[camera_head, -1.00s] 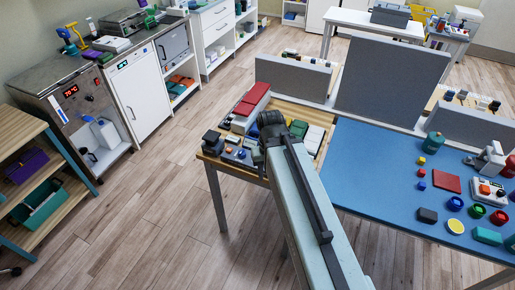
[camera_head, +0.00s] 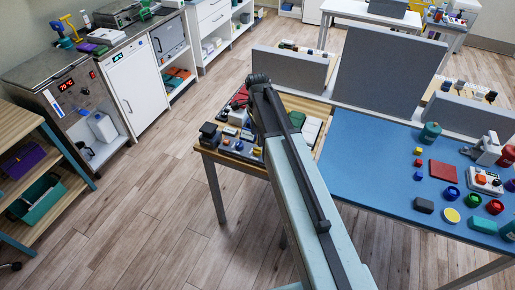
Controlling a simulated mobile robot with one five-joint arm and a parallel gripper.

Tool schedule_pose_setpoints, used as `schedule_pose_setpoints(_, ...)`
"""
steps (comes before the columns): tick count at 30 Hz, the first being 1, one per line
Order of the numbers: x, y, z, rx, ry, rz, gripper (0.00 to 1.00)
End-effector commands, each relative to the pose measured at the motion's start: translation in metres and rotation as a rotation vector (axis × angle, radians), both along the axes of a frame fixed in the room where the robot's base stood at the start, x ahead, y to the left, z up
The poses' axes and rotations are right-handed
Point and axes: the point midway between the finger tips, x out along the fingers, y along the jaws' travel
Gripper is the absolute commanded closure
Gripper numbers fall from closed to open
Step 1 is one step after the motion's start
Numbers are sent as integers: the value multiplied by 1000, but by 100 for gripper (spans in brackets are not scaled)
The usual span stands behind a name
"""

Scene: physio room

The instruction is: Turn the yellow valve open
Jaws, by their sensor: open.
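I cannot make out for certain which thing is the yellow valve. A flat round yellow piece (camera_head: 450,216) lies on the blue table top (camera_head: 375,190) at the right, among other coloured pieces. A thin yellow upright thing with a bent top (camera_head: 71,24) stands on the steel counter at the upper left. My arm reaches from the bottom edge up to a dark joint (camera_head: 257,82) over the wooden table. My gripper does not show; the arm's far part is hidden behind that joint. Neither yellow thing is near the visible arm.
The wooden table (camera_head: 212,153) holds several small devices and red boxes, partly hidden by my arm. Grey upright panels (camera_head: 385,75) stand behind the tables. A shelf unit (camera_head: 55,150) and steel cabinets line the left. The wooden floor (camera_head: 150,210) between is clear.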

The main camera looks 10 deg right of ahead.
Motion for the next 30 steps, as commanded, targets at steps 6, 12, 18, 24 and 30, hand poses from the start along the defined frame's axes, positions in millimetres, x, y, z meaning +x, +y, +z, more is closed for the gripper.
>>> schedule_pose_setpoints(6,0,0,-25,0,0,2,45)
schedule_pose_setpoints(12,-1,0,-62,0,0,3,45)
schedule_pose_setpoints(18,-1,-1,-80,0,0,3,45)
schedule_pose_setpoints(24,-1,-1,-77,0,0,3,45)
schedule_pose_setpoints(30,-1,-1,-77,0,0,3,89)
